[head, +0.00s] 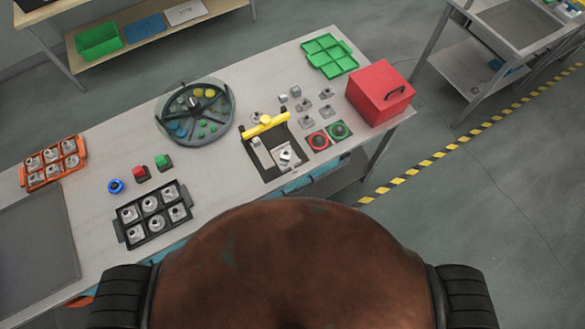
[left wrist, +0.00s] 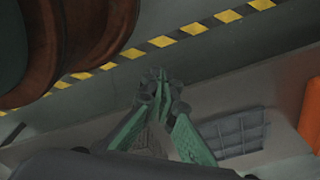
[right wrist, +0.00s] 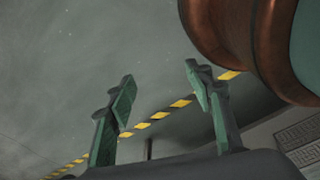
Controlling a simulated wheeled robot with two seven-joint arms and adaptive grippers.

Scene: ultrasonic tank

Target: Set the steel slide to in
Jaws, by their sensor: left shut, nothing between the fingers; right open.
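A black fixture (head: 250,161) with a yellow bar (head: 266,125) across its far part stands on the workbench in the head view. A pale steel strip (head: 262,153) lies along its left side and a steel block (head: 285,156) sits at its right. The strip looks like the steel slide, but its setting is too small to tell. My left gripper (left wrist: 160,82) is shut and empty in the left wrist view. My right gripper (right wrist: 160,78) is open and empty in the right wrist view, over floor. Neither gripper shows in the head view, so both are away from the fixture.
On the workbench (head: 95,160), a round grey tank (head: 163,115) stands left of the fixture. A black tray (head: 150,230) and buttons (head: 139,173) are nearer left.

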